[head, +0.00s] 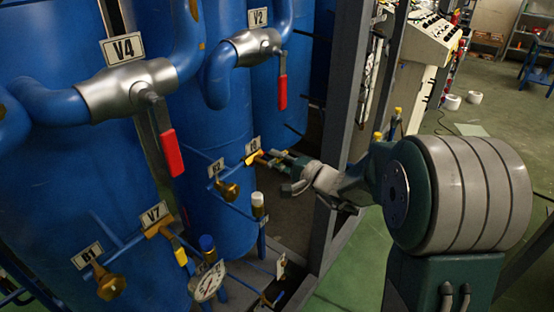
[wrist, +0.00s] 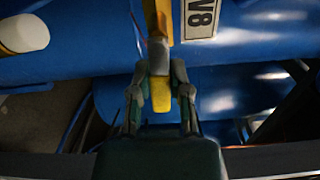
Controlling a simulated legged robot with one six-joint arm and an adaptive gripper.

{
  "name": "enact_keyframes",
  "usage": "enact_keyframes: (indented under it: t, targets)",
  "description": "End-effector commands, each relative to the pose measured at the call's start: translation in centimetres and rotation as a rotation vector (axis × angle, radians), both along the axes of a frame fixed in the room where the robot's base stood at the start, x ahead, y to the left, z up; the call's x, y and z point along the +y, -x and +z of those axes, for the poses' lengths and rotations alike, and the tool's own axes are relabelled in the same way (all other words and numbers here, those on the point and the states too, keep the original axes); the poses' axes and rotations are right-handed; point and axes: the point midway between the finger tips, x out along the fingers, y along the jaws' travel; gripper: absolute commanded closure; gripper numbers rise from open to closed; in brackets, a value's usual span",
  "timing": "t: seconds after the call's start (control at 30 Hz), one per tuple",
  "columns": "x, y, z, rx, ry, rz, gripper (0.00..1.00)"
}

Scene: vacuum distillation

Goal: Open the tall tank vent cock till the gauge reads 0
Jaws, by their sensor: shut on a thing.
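The V8 cock has a brass-yellow body (head: 254,158) on a thin blue pipe against a blue tank (head: 220,120). Its V8 plate (wrist: 201,18) is clear in the wrist view. My gripper (head: 276,160) reaches it from the right. In the wrist view my gripper (wrist: 159,72) is shut on the cock's yellow handle (wrist: 160,97), with one finger on each side. The handle hangs roughly in line with the yellow body above it. A round white-faced gauge (head: 207,283) stands at the lower left in the head view; its reading is too small to tell.
Large red-handled valves V4 (head: 125,88) and V2 (head: 255,45) are above left. Smaller cocks V7 (head: 160,228), B2 (head: 228,190) and B1 (head: 110,285) are lower left. A grey frame post (head: 345,110) stands close behind my arm. Green floor is open at right.

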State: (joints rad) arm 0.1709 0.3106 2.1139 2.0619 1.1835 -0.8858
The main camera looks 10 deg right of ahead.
Motion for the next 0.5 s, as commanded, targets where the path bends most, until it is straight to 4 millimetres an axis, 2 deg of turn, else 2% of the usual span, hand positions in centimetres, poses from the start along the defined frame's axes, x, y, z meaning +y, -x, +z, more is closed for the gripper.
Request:
enact_keyframes:
  t: [0.1,0.13,0.2,0.5]
  targets:
    - [0.15,0.19,-0.47,0.010,0.005,0.005,1.00]
    - [0.15,0.19,-0.48,0.011,0.004,0.005,0.67]
    - [0.15,0.19,-0.47,0.010,0.003,0.005,0.40]
    - [0.06,0.09,-0.22,0.006,0.001,0.002,0.40]
